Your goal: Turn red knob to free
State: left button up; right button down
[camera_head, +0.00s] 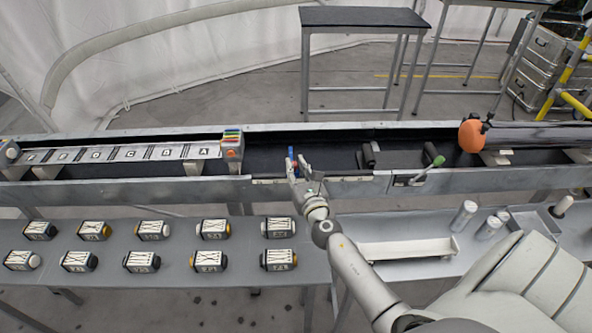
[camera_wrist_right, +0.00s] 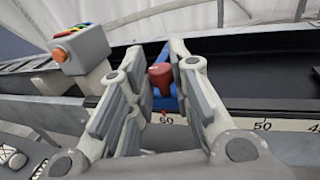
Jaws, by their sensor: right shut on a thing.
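The red knob (camera_wrist_right: 160,76) sits between the two fingers of my right gripper in the right wrist view. It is on a blue piece (camera_wrist_right: 168,100) at the rail, just above a scale (camera_wrist_right: 228,124) with printed numbers. My right gripper (camera_wrist_right: 162,72) is shut on the red knob. In the head view my right gripper (camera_head: 295,168) reaches the front edge of the long rail, where the blue piece (camera_head: 291,153) shows at its fingertips. The red knob is mostly hidden by the fingers there. My left gripper is not in view.
The long grey rail (camera_head: 343,188) runs across the view. A lettered strip (camera_head: 110,154) ends at a grey block with an orange button (camera_head: 231,153). A green-tipped lever (camera_head: 438,161) and an orange-ended cylinder (camera_head: 471,136) are to the right. Several labelled blocks (camera_head: 152,229) stand on the front shelf.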

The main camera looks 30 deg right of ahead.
jog(key=shift+d+f+n+t+y+b, duration=0.15)
jog(key=shift+n+y+b, duration=0.5)
jog(key=shift+y, duration=0.2)
jog(key=shift+d+f+n+t+y+b, duration=0.1)
jog(key=shift+n+t+y+b, duration=0.05)
jog(key=shift+n+y+b, duration=0.6)
jog(key=n+y+b, duration=0.1)
jog(key=y+b, duration=0.1)
jog(key=n+y+b, duration=0.1)
jog(key=y+b, duration=0.1)
jog(key=b, duration=0.1)
jog(key=n+y+b, duration=0.1)
jog(key=y+b, duration=0.1)
jog(key=b, duration=0.1)
jog(key=shift+d, duration=0.3)
jog(key=shift+r+n+g+y+b, duration=0.2)
jog(key=shift+n+g+y+b, duration=0.25)
jog(key=shift+y+b, duration=0.3)
jog(key=c, duration=1.3)
grip_release()
jog(key=shift+s+d, duration=0.1)
jog(key=v, duration=1.2)
